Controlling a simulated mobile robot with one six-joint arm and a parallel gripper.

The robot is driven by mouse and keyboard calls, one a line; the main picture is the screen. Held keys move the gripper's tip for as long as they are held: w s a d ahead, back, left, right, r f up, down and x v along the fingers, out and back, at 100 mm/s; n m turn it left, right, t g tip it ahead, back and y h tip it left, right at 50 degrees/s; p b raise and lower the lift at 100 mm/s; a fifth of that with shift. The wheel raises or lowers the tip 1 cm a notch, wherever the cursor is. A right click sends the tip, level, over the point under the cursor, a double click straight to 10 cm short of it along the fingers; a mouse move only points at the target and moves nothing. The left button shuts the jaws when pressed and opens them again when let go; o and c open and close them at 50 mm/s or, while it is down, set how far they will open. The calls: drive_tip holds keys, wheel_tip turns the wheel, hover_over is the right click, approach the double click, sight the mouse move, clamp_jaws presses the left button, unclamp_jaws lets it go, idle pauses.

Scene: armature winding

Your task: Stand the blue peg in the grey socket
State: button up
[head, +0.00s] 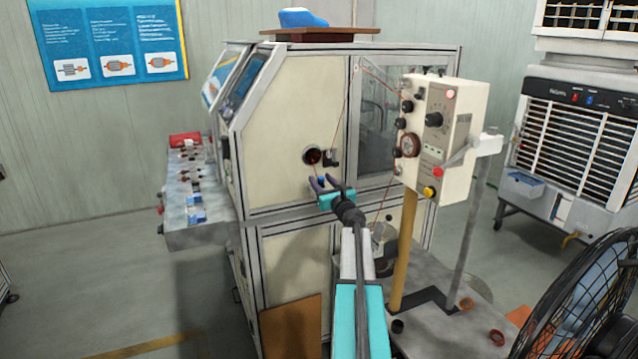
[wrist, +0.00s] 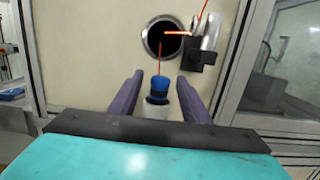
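The blue peg (wrist: 160,87) shows between the two purple fingers of my gripper (wrist: 159,77) in the wrist view. Bare gaps show on both sides of it, so the fingers stand open and do not touch it. A darker blue band is at its lower part. Below that is a pale grey piece (wrist: 156,111), partly hidden by my gripper's dark bar; I cannot tell whether it is the grey socket. In the head view my gripper (head: 320,179) is in front of the cream machine panel, with a bit of the blue peg (head: 322,181) between its fingers.
The cream machine cabinet (head: 285,130) stands ahead, with a round dark hole (wrist: 163,40) and a dark bracket (wrist: 198,60) just beyond my fingers. A thin red wire runs there. A control box (head: 440,125) on a post is at right, a fan (head: 590,300) lower right.

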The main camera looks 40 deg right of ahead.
drive_tip(key=shift+s, duration=0.15)
drive_tip(key=b+v, duration=0.4)
drive_tip(key=v, duration=0.9)
drive_tip(key=shift+s+a, duration=0.2)
drive_tip(key=shift+s, duration=0.05)
idle(0.8)
